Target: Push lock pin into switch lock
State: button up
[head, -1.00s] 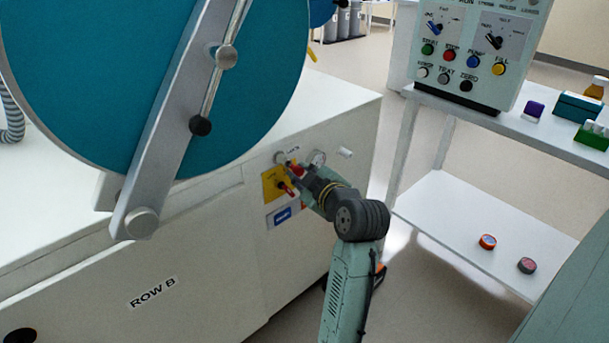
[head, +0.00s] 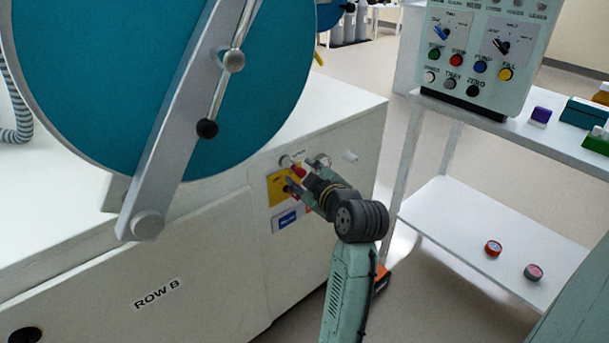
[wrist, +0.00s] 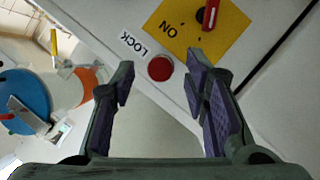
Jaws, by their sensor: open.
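The lock pin shows in the wrist view as a round red head (wrist: 160,68) beside the LOCK label, at the edge of the yellow switch plate (wrist: 203,32). The switch has a red handle (wrist: 211,14) near the ON mark. In the head view the yellow plate (head: 276,188) is on the white cabinet's front, partly covered by my gripper (head: 297,175). My gripper is open, its two fingers (wrist: 159,76) on either side of the red head in the picture, with gaps on both sides. The pin's shaft and the lock hole are hidden.
A large teal round door (head: 160,80) with a grey bar is left of my gripper. A shelf (head: 470,230) stands to the right, with open floor between.

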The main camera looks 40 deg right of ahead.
jog(key=shift+s, duration=0.1)
jog(key=v, duration=1.1)
jog(key=shift+s, duration=0.4)
jog(key=shift+s+a, duration=0.1)
